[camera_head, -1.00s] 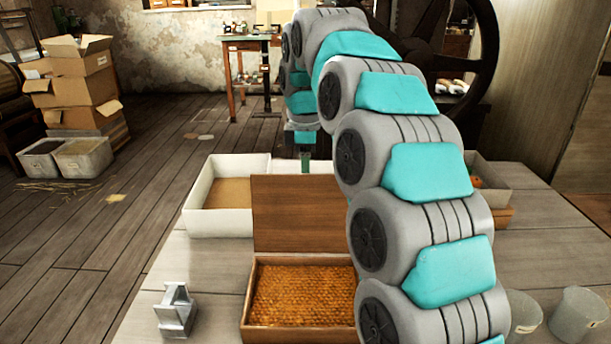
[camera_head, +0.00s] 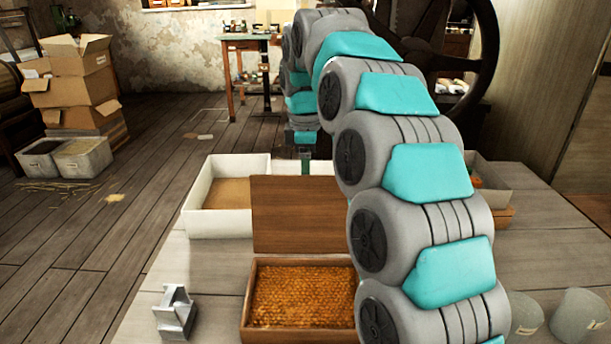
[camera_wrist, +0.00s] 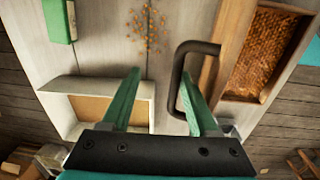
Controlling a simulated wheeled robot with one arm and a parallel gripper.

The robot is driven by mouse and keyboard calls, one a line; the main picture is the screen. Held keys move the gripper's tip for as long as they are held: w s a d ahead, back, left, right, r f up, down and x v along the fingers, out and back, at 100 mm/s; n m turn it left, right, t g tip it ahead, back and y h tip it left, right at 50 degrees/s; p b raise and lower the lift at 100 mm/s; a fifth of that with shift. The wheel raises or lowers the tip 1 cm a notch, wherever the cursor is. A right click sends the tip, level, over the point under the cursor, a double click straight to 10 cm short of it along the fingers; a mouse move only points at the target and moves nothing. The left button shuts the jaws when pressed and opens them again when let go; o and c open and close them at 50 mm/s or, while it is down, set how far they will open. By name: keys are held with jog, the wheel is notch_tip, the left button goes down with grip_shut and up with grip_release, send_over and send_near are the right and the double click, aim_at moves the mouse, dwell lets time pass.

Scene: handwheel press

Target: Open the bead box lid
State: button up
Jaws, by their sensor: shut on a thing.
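The wooden bead box (camera_head: 247,320) stands at the front of the table, full of orange-brown beads. Its brown lid (camera_head: 300,215) stands raised, close to upright, at the box's far edge. In the wrist view the lid (camera_wrist: 228,45) shows nearly edge-on beside the beads, with a dark U-shaped handle (camera_wrist: 177,75) on its outer side. My gripper (camera_wrist: 158,73) has its green fingers on either side of the handle's bar, shut on it; the right finger reaches inside the loop. In the head view the gripper (camera_head: 305,160) is behind the lid, partly hidden by it.
A white tray (camera_head: 200,192) stands behind the box to the left, and a metal block (camera_head: 175,312) to its left. Grey cups (camera_head: 580,315) stand at the front right. Loose orange beads (camera_wrist: 148,25) and a green block (camera_wrist: 58,20) lie on the table behind the lid.

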jog(key=shift+w+d+r, duration=0.1)
jog(key=shift+r, duration=0.05)
jog(key=s+d+r+b, duration=0.1)
jog(key=s+r, duration=0.1)
jog(key=s, duration=0.6)
jog(key=s+d+r+b, duration=0.1)
jog(key=s+d+r, duration=0.1)
jog(key=s, duration=0.5)
jog(key=shift+s+d+r+b, duration=0.15)
jog(key=shift+s+r+b, duration=0.15)
jog(key=shift+s, duration=0.1)
dwell(0.4)
